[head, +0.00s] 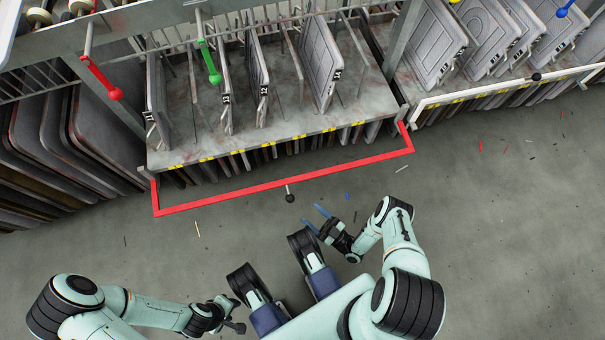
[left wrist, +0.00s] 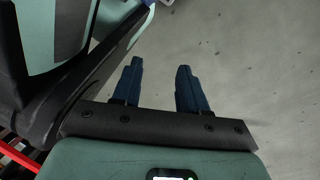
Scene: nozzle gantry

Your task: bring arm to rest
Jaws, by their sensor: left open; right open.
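My left arm comes in low at the left of the head view. Its gripper (head: 235,314) is beside my base, over the floor and well short of the rack. The left wrist view shows that gripper's two dark blue fingers (left wrist: 160,68) apart, with only bare floor between and beyond them. My right gripper (head: 313,214) is at the centre of the head view, its two blue fingers spread and nothing between them. It is in front of the red bar (head: 330,170), apart from it in the picture.
A rack shelf (head: 285,110) with several upright grey plates stands behind the red bar, which has a black knob (head: 290,197). Red (head: 101,78) and green (head: 209,62) handles hang above. A white-edged rack (head: 510,88) stands at the right. Grey floor (head: 510,240) is open at the right, with small scraps.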

